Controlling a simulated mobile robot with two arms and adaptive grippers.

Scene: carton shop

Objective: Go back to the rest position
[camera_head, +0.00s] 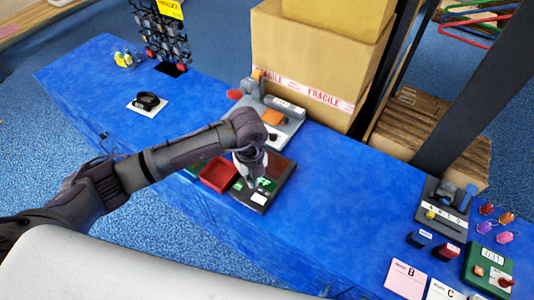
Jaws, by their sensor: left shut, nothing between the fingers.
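My left arm comes in from the left and reaches over the blue table (330,190). My left gripper (250,182) points down over a dark tray (283,172) with a green and white piece on it. Its fingers look closed with nothing held. Whether the fingertips touch the tray cannot be told. A red tray (218,174) sits just left of the gripper, partly beneath the arm. My right gripper is not in view.
Large cartons (300,60) stand behind the table's middle. A grey device (270,117) is behind my gripper. A rack of dark items (162,30) stands at the back left. Cards, small boxes and coloured tags (487,209) crowd the right end. The table's centre right is clear.

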